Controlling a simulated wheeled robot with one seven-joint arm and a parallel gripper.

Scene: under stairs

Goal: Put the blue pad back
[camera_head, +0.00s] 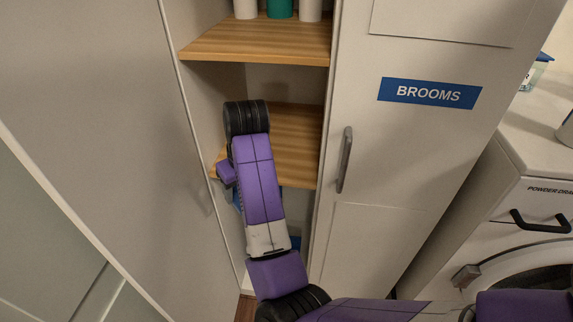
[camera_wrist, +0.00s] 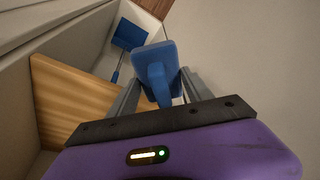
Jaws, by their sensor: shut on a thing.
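The blue pad (camera_wrist: 160,58) is a small block with a rounded blue grip on its near side. In the wrist view my gripper (camera_wrist: 160,88) is shut on that grip, with one grey finger on each side. The pad is held out ahead of the fingers; whether it touches anything behind it I cannot tell. In the head view my arm reaches down into the open cabinet past the lower wooden shelf (camera_head: 298,150), hiding my gripper. Small blue patches show beside the arm, but which thing they belong to is unclear.
A blue flat-headed tool (camera_wrist: 130,34) with a thin handle is inside the cabinet. An upper wooden shelf (camera_head: 265,42) bears white and green containers. The closed door marked BROOMS (camera_head: 430,93) is right of the opening; a washing machine (camera_head: 530,235) stands further right.

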